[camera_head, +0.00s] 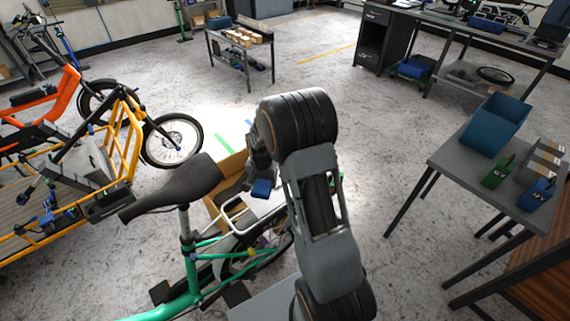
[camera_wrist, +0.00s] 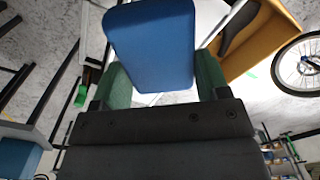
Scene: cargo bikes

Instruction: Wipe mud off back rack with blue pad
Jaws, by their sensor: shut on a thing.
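The blue pad (camera_head: 261,188) is a small block held by my gripper (camera_head: 257,178), just above the back rack. In the wrist view the blue pad (camera_wrist: 150,45) fills the top middle, between the green fingers of my gripper (camera_wrist: 162,82). The back rack (camera_head: 234,217) has a white tube frame and a pale top, behind the black saddle of a green bike (camera_head: 207,255). Part of it is hidden by my arm and the pad. I cannot tell whether the pad touches the rack. No mud can be made out on the visible part.
A yellow-brown box (camera_head: 225,172) stands close behind the rack. The black saddle (camera_head: 184,188) rises to its left. An orange-yellow cargo bike (camera_head: 125,165) stands at left. A grey table (camera_head: 460,170) with a blue bin (camera_head: 495,125) and batteries stands at right. Floor between is clear.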

